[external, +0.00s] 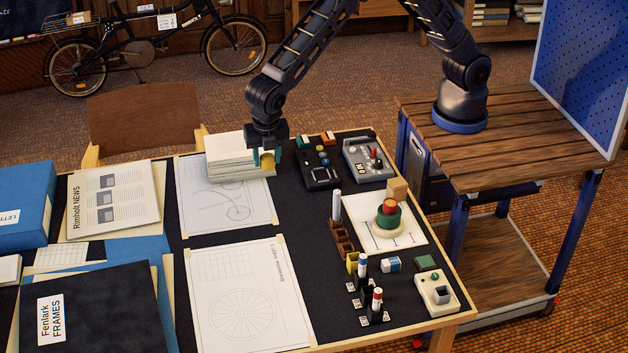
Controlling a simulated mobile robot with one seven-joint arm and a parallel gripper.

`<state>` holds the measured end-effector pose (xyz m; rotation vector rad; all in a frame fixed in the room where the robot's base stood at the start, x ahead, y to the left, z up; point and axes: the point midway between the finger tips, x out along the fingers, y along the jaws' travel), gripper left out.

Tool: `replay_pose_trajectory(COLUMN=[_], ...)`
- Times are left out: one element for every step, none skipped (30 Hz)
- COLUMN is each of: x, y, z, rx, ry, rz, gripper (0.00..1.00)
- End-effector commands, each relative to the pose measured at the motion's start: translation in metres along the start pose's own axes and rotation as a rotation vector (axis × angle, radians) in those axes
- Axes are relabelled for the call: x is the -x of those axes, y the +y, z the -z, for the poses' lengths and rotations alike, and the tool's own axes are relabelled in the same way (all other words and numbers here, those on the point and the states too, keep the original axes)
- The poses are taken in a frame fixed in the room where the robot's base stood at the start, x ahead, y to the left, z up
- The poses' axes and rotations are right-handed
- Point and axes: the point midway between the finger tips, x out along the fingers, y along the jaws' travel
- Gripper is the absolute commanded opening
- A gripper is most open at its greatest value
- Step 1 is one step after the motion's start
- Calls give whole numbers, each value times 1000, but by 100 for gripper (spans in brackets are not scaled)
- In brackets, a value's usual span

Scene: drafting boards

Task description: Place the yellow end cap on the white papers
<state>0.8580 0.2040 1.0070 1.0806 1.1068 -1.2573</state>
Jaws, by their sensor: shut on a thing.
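My gripper (267,158) points down at the right end of a stack of white papers (228,145). It is shut on a small yellow piece, the yellow end cap (267,161), which shows between the fingers. The cap is close to the right edge of the stack; I cannot tell whether it touches the papers or hangs just above or in front of them. The stack lies on the far part of the dark desk top, over the upper edge of a taped drawing sheet. The fingers partly hide the cap.
Right of the gripper are a dark control box (318,172) and a grey one (368,160). Nearer stand a wooden rack (341,241), a green and red stacked piece (388,218) and another yellow piece (352,263). Drawing sheets (245,300) lie flat; blue folders are at left.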

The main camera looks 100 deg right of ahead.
Motion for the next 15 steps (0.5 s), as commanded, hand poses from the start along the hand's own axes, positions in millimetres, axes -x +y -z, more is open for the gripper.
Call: replay_pose_trajectory(x=[1, 2, 2, 3, 4, 4, 5, 5, 5, 6, 6, 7, 8, 8, 9], y=[8, 11, 16, 19, 22, 25, 28, 30, 32, 34, 36, 37, 38, 38, 39], z=[-24, -37, -54, -67, -80, -97, -110, -123, -140, -154, -167, -184, -198, -210, -227], rx=[-32, -48, -70, -86, -103, -125, -141, -158, -179, -196, -212, -233, -250, -265, -286], ry=[0, 0, 0, 0, 0, 0, 0, 0, 0, 0, 0, -1, -1, 0, 0], rz=[4, 7, 10, 12, 15, 18, 20, 22, 26, 29, 32, 35, 37, 39, 42], gripper=[18, 18, 18, 18, 18, 18, 18, 18, 18, 18, 18, 18, 18, 18, 18])
